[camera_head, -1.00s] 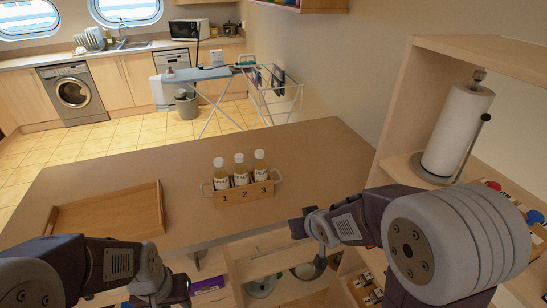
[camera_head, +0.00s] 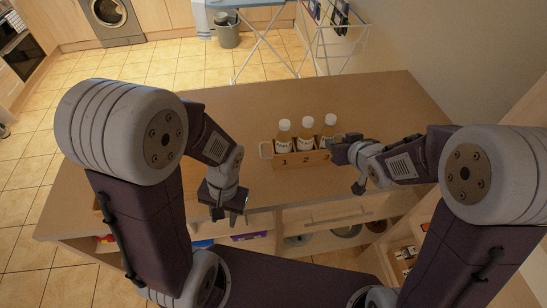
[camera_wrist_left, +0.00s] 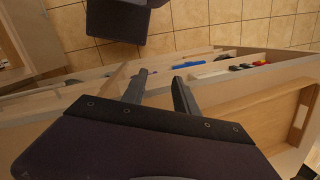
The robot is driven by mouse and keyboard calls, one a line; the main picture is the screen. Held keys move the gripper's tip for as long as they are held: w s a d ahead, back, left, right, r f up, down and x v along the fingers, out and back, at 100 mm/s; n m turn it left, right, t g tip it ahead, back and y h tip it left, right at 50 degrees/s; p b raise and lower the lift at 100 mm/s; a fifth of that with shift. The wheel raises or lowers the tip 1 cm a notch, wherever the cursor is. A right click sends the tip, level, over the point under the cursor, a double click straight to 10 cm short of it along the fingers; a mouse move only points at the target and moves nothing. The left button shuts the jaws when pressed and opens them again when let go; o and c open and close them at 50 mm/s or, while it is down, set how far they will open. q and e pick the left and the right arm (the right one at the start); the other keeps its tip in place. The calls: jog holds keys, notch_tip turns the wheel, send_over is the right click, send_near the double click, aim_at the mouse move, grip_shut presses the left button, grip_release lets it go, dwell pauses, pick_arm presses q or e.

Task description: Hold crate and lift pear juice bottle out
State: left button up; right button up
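My left gripper (camera_head: 226,214) is over the counter's front edge, left of the crate. Its fingers are apart and empty in the left wrist view (camera_wrist_left: 160,92).
The counter (camera_head: 385,105) is clear behind and right of the crate. A wooden tray (camera_wrist_left: 238,100) lies on the counter in the left wrist view. Open shelves with several items are below the counter's front. A drying rack (camera_head: 340,30) stands behind.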

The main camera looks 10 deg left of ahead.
pick_arm(q)
jog(key=s+a+r+m+g+y, duration=0.2)
jog(key=a+m+y, duration=0.1)
jog(key=a+y, duration=0.85)
jog(key=w+d+m+t, duration=0.1)
jog(key=w+m+t, duration=0.1)
jog(key=w+t, duration=0.2)
jog(key=w+d+r+m+t+y, duration=0.1)
jog(key=w+m+t, duration=0.1)
jog(key=w+t, duration=0.2)
jog(key=w+d+m+t+y, duration=0.1)
jog(key=w+m+t, duration=0.1)
jog(key=w+t, duration=0.3)
jog(key=shift+w+d+r+m, duration=0.15)
jog(key=shift+w+m, duration=0.25)
jog(key=shift+w, duration=1.35)
jog(key=w+d+f+m+t+h, duration=0.1)
jog(key=d+t+h, duration=0.1)
jog(key=d+h, duration=0.1)
jog(key=w+d+f+m+t+h, duration=0.2)
jog(key=d+t+h, duration=0.1)
jog(key=d, duration=0.3)
jog(key=w+d+f+m+t+h, duration=0.1)
jog(key=w+d+f+t+h, duration=0.1)
jog(key=d, duration=0.3)
jog(key=shift+w+f+t+h, duration=0.15)
jog(key=shift+t+h, duration=0.35)
jog(key=shift+h, duration=0.35)
jog(key=x, duration=0.9)
grip_shut()
